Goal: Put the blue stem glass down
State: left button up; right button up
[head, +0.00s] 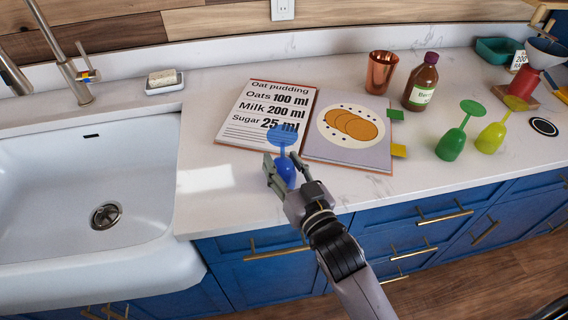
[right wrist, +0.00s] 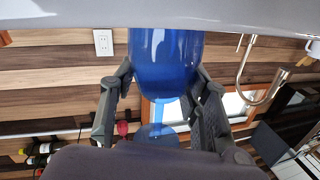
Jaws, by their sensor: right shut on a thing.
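The blue stem glass (head: 285,172) is upside down, with its round foot at the top and its bowl below, over the counter in front of the open recipe book. My right gripper (head: 283,162) is shut on the bowl, with one finger on each side. In the right wrist view, the blue bowl (right wrist: 166,62) sits between the fingers (right wrist: 165,80), its rim end close to the pale counter surface (right wrist: 60,12). I cannot tell whether the rim touches the counter. My left gripper is out of view.
The recipe book (head: 342,158) lies just behind the glass. A green glass (head: 452,143) and a yellow-green glass (head: 491,137) stand upside down to the right. A copper cup (head: 381,73) and brown bottle (head: 422,82) stand behind. The sink (head: 70,190) is left; counter between is clear.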

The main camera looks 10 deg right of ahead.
jog(key=o, duration=1.1)
jog(key=shift+f, duration=0.1)
jog(key=o, duration=0.4)
